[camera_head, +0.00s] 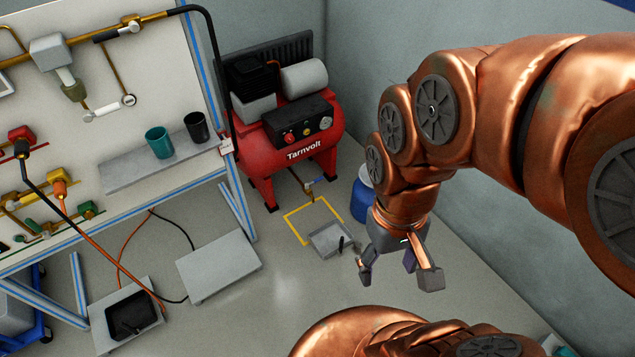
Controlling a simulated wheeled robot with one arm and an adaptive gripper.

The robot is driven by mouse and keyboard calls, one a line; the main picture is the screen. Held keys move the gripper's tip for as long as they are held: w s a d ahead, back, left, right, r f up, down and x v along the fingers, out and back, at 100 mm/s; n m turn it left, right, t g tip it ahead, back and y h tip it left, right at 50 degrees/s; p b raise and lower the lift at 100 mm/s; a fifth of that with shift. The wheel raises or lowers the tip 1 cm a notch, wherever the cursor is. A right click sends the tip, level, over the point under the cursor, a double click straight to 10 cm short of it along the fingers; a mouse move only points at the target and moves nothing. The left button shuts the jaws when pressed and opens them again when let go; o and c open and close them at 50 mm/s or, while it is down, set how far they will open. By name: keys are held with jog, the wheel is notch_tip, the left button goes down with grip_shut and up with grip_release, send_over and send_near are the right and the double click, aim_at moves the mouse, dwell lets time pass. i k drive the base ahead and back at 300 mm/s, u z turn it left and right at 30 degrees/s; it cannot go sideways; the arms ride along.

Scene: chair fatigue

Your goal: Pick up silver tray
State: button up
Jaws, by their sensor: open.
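A small silver-grey tray (322,240) with raised edges lies on the floor, partly over a yellow floor outline (293,231). A dark, thin item (341,243) shows at its right side; I cannot tell what it is. My gripper (399,278) hangs to the right of the tray and a little lower in the picture. Its fingers are spread, with nothing between them. The gripper appears apart from the tray, but its height above the floor is hard to tell.
A red compressor (290,140) stands behind the tray. A blue container (361,200) is partly hidden behind my arm. A grey plate (219,267) and a black tray (132,312) lie at left, by a workbench (160,167) and hoses.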

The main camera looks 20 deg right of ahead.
aim_at(331, 239)
jog(key=u, duration=2.45)
jog(key=k, duration=0.5)
jog(key=z, duration=0.75)
